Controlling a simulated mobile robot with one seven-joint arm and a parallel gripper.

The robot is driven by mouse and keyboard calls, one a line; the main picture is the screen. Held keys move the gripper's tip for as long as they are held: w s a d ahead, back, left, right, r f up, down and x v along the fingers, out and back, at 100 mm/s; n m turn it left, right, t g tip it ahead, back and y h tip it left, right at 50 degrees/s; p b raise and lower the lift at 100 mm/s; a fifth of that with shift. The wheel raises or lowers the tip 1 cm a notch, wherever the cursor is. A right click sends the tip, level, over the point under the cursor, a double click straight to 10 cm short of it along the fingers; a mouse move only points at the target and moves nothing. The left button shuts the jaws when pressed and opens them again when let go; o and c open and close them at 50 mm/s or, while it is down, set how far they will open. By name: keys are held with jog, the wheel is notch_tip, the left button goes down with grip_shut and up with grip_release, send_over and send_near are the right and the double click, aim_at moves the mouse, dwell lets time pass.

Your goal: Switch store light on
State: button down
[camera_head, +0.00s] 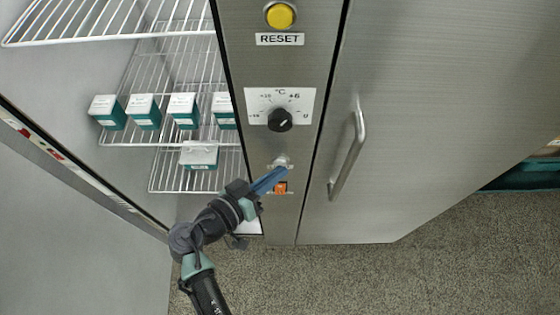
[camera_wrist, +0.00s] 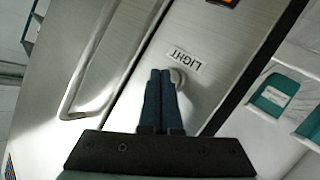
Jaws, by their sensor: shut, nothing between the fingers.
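The light switch (camera_head: 281,161) is a small round metal fitting on the steel panel, below the black dial. In the wrist view the switch (camera_wrist: 178,77) sits beside a white label reading LIGHT (camera_wrist: 185,60), upside down there. My gripper (camera_head: 284,170) has its blue fingers shut and empty, with the tips at the switch's lower edge in the head view. In the wrist view the gripper's tips (camera_wrist: 160,73) are just left of the switch and partly cover it. I cannot tell whether they touch, nor the switch's position.
An orange control (camera_head: 281,187) sits just below the switch. Above are the black temperature dial (camera_head: 281,120) and the yellow RESET button (camera_head: 280,15). Left is the open store with wire shelves (camera_head: 165,75) and several boxes (camera_head: 144,112). Right is a steel door with a handle (camera_head: 348,155).

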jog(key=s, duration=0.6)
jog(key=shift+p, duration=0.35)
dwell(0.6)
